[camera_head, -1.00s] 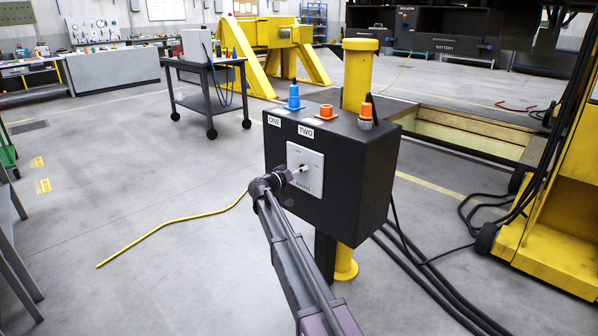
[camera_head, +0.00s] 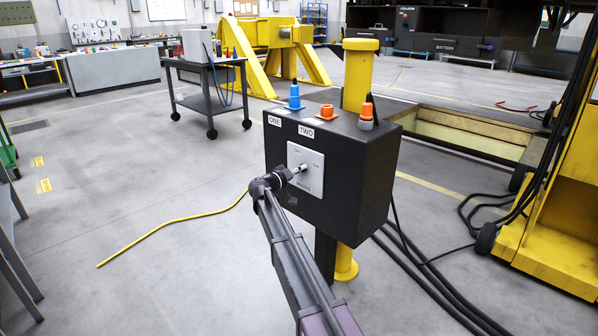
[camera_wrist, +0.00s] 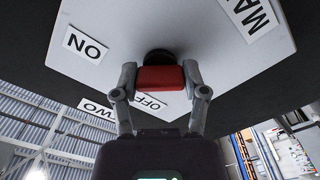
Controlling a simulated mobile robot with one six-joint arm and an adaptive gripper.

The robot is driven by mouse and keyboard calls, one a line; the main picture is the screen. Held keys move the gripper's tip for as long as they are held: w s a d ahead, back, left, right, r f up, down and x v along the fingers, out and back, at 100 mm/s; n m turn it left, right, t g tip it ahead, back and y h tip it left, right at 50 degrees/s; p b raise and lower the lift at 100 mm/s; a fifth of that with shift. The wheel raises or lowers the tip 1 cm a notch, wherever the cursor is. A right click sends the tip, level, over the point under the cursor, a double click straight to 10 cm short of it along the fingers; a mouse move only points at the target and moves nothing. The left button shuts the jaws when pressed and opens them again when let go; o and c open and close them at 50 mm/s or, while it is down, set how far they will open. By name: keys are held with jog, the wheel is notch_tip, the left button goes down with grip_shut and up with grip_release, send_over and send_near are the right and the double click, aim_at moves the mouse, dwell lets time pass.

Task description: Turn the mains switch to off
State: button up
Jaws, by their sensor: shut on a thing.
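The mains switch has a light grey plate (camera_head: 313,178) on the front of a black control box (camera_head: 350,190). ON is printed at the plate's right and OFF at its upper left in the head view. In the wrist view, the red switch handle (camera_wrist: 160,79) sits between my two fingers in front of a dark round base. My gripper (camera_wrist: 160,74) is shut on this handle, one finger at each end. The OFF label (camera_wrist: 151,102) is partly hidden behind the handle and fingers; the ON label (camera_wrist: 85,45) is clear. My gripper hides the handle in the head view.
A blue knob (camera_head: 294,97) and two orange ones stand on top of the box. A yellow post (camera_head: 358,78) rises behind it. Black cables (camera_head: 425,280) lie at the right, and a yellow cable (camera_head: 170,224) lies on the open floor at left.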

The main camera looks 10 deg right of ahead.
jog(key=n, duration=0.4)
jog(key=shift+d+n, duration=0.1)
jog(key=shift+n, duration=0.2)
jog(key=n, duration=0.4)
jog(key=shift+w+n, duration=0.1)
jog(key=shift+n, duration=0.2)
jog(key=o, duration=1.2)
jog(key=shift+c, duration=0.2)
jog(key=shift+a, duration=0.2)
jog(key=v, duration=1.2)
